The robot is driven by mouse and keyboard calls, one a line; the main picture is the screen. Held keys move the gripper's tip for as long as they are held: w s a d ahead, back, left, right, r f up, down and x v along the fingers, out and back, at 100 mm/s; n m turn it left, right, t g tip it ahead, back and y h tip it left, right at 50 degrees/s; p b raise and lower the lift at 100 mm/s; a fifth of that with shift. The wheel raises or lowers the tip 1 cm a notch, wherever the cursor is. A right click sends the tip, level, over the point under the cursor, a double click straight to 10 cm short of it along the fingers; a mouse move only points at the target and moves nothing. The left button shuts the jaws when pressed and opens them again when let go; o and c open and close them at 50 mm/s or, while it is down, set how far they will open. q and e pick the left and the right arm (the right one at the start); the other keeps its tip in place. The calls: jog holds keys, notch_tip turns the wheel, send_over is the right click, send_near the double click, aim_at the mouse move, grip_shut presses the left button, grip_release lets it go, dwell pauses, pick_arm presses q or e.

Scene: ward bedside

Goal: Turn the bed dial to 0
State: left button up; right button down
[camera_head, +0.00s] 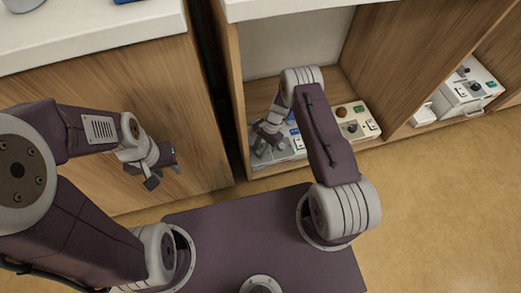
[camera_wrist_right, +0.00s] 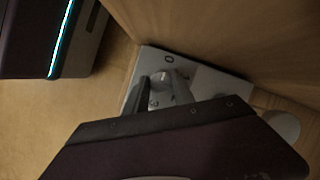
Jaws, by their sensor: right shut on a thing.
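A pale control panel (camera_head: 290,152) sits at the left of the open wooden compartment, partly hidden by my right arm and gripper. My right gripper (camera_head: 263,143) reaches down onto the left part of this panel. In the right wrist view the panel (camera_wrist_right: 213,82) lies beside a wooden wall, and the gripper's two fingers (camera_wrist_right: 158,92) close around a small grey round dial (camera_wrist_right: 160,80).
A white box (camera_head: 468,88) with controls stands further right. Wooden walls enclose the compartment. A white worktop (camera_head: 90,32) lies at upper left. The floor (camera_head: 440,200) at right is clear.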

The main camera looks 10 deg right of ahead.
jog(key=shift+n, duration=0.3)
dwell(0.4)
jog(key=c, duration=1.1)
grip_release()
jog(key=shift+o, duration=0.2)
jog(key=p+v, duration=0.4)
jog(key=v, duration=0.5)
jog(key=shift+p, duration=0.35)
jog(key=shift+w, duration=0.1)
